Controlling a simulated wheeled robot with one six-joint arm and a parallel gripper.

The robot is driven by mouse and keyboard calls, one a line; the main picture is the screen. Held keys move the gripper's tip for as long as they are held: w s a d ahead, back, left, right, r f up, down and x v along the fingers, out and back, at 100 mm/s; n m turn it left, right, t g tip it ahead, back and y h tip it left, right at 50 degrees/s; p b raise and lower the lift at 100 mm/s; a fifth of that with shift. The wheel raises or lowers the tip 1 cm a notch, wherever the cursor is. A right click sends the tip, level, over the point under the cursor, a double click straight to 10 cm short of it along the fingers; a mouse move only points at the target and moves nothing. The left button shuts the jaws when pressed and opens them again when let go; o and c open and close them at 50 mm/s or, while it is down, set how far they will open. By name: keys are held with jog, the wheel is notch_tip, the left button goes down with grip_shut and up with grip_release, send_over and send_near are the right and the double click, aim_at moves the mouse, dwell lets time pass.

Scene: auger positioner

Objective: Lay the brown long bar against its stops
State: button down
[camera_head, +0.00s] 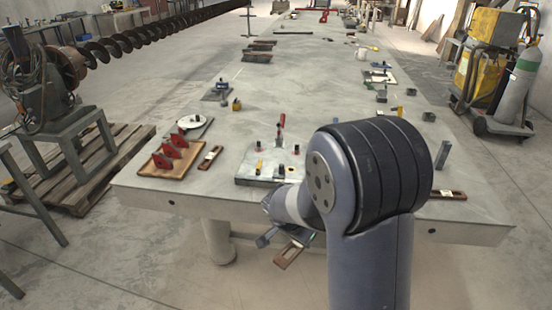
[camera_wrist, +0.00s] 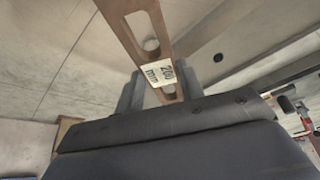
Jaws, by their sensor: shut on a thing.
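My gripper there (camera_head: 280,241) is partly hidden by my arm. A grey fixture plate (camera_head: 246,179) lies near the front edge of the table. It carries a red-handled clamp (camera_head: 280,132), dark pins and a yellow piece; my arm hides its right part. The held bar is apart from the plate.
A wooden tray (camera_head: 150,170) with red pieces stands left of the plate. A short brown labelled bar (camera_head: 210,158) lies between them. The table middle (camera_head: 310,85) is mostly clear.

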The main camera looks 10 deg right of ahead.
jog(key=r+m+g, duration=0.1)
jog(key=r+m, duration=0.1)
jog(key=m, duration=0.1)
jog(key=r+m+g, duration=0.1)
jog(key=r+m, duration=0.1)
jog(key=m, duration=0.1)
jog(key=r+m+g, duration=0.1)
jog(key=r+m, duration=0.2)
jog(key=shift+w+h, duration=0.4)
jog(key=r+m+g, duration=0.1)
jog(key=r+m, duration=0.1)
jog(key=shift+m, duration=0.3)
